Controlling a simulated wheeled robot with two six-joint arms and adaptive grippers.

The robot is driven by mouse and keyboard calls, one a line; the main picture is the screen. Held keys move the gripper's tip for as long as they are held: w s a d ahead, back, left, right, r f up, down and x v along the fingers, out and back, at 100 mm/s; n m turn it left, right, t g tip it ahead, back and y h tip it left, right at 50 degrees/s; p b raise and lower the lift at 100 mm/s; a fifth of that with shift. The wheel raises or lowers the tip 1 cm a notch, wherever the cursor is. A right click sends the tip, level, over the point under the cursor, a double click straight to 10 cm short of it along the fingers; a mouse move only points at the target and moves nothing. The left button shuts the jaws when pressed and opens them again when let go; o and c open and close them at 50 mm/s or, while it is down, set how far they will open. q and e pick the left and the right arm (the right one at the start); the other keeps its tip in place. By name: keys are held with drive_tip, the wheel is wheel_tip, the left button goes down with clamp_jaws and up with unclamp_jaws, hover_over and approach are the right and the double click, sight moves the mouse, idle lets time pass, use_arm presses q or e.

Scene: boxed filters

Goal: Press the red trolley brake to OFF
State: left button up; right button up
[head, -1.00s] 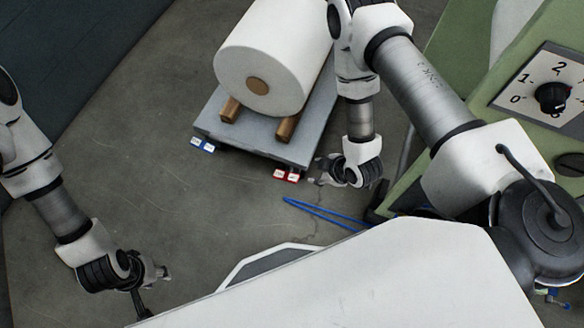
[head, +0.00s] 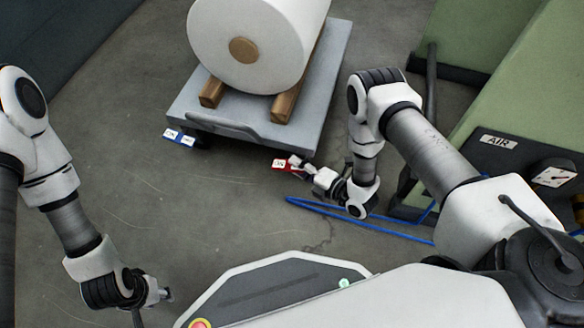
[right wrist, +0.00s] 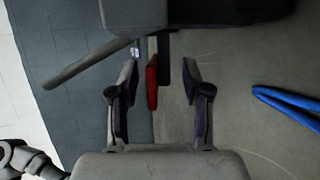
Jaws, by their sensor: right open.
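The red trolley brake (head: 279,164) is a small red pedal with white labels at the front right of the grey trolley (head: 335,85). One label shows and seems to read ON; the rest of the pedal is hidden behind my right gripper (head: 302,167). In the right wrist view the red brake (right wrist: 152,88) appears edge-on between the two spread fingers of my right gripper (right wrist: 160,82). I cannot tell whether they touch it. My left gripper (head: 163,295) hangs at the lower left, far from the trolley; its jaw opening is unclear.
A blue pedal (head: 180,137) with white labels is at the trolley's front left. A large white roll (head: 262,40) rests on wooden blocks on the trolley. A blue hose (head: 380,225) lies right of the brake, near a green machine (head: 530,90). Floor left is clear.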

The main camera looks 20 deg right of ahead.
drive_tip(key=b+x, duration=0.1)
drive_tip(key=x, duration=0.2)
clamp_jaws()
use_arm(q)
drive_tip(key=shift+f, duration=0.8)
drive_tip(key=shift+f, duration=0.1)
use_arm(e)
drive_tip(key=shift+t+y, duration=0.3)
drive_tip(key=shift+t, duration=0.2)
drive_tip(key=shift+s+f+m+t+y, duration=0.1)
drive_tip(key=shift+m+t+y, duration=0.2)
drive_tip(key=shift+m+t, duration=0.1)
use_arm(q)
drive_tip(key=shift+w+f+b, duration=0.1)
drive_tip(key=shift+f+b, duration=0.55)
use_arm(e)
drive_tip(key=shift+d+m+t+y, duration=0.1)
drive_tip(key=shift+m+t+y, duration=0.65)
drive_tip(key=shift+t, duration=0.45)
